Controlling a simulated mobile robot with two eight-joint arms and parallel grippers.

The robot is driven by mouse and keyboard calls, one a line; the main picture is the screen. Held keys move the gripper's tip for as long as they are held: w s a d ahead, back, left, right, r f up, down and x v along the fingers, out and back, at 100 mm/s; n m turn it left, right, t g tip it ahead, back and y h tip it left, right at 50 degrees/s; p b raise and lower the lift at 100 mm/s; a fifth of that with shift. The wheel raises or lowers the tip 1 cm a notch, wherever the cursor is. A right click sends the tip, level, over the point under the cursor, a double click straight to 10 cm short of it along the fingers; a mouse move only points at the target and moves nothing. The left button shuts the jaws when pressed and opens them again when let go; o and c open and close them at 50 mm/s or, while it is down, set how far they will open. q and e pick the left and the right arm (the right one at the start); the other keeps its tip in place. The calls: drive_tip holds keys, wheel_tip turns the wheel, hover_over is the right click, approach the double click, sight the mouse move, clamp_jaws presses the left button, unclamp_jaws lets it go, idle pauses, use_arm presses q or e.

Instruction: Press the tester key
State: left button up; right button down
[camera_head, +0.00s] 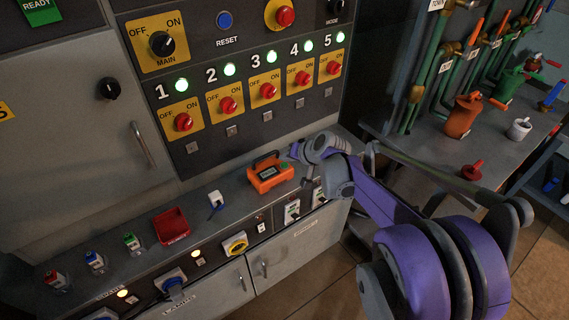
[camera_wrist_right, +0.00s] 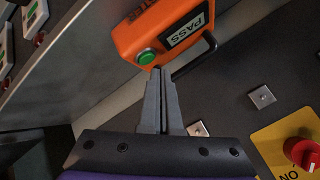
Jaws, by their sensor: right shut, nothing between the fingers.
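The tester is an orange box with a dark handle (camera_head: 268,178) on the grey ledge below the switch panel. It also shows at the top of the right wrist view (camera_wrist_right: 180,30), where its display reads PASS. Its green round key (camera_wrist_right: 147,57) sits near the tester's lower left corner in that view. My right gripper (camera_wrist_right: 158,70) is shut and empty, its fingertips right at the key's edge. I cannot tell whether they touch it. In the head view my right gripper (camera_head: 296,150) is just right of the tester. My left gripper is not in view.
The panel holds several red rotary switches (camera_head: 268,90) under lit green lamps. Several small connectors stand farther left. A bench (camera_head: 440,170) with pipes and valves is at right.

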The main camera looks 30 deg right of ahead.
wheel_tip(320, 180, up, 5)
drive_tip(key=p, duration=0.3)
drive_tip(key=shift+p, duration=0.35)
idle(0.6)
